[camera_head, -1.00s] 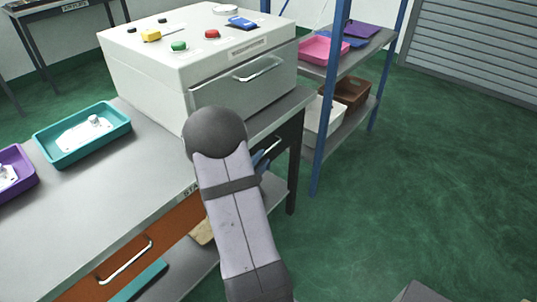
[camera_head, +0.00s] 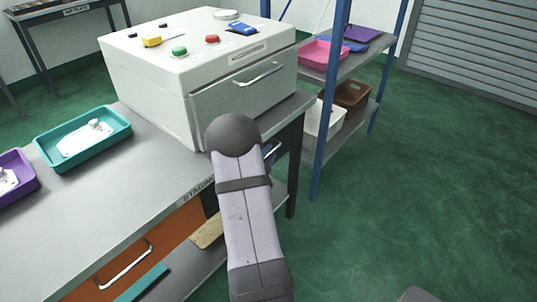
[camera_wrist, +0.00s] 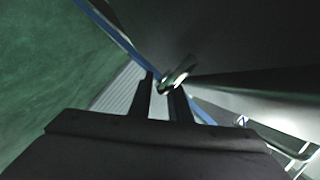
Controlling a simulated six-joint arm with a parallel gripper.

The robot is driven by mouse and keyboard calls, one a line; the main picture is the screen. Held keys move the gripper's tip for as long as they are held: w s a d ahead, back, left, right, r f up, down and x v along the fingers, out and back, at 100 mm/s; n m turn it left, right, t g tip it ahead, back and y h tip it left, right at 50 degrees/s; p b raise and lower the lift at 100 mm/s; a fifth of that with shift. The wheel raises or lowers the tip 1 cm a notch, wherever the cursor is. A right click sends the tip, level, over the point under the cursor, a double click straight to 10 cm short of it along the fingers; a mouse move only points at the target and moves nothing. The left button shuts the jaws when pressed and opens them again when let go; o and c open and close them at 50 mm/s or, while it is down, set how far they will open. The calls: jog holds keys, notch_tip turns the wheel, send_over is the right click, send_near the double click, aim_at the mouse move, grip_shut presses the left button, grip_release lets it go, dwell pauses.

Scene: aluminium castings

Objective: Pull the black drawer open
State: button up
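The black drawer (camera_head: 289,137) is under the right end of the grey workbench, mostly behind my arm in the head view. Part of its metal handle (camera_head: 273,150) shows beside the arm. In the wrist view the bright handle (camera_wrist: 177,73) is at my gripper's (camera_wrist: 164,88) fingertips, its near end at the gap between them. The two dark fingers stand apart with a visible gap. I cannot tell whether they touch the handle. My gripper is hidden behind the arm in the head view.
An orange drawer (camera_head: 160,250) with a metal handle is at the left of the bench. A white machine (camera_head: 160,85) and a teal tray (camera_head: 50,155) stand on top. A blue-posted shelf (camera_head: 328,100) stands close to the right. The green floor in front is clear.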

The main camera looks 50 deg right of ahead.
grip_shut()
jog(key=s+p, duration=0.3)
jog(key=s, duration=2.5)
jog(key=shift+s, duration=0.4)
grip_release()
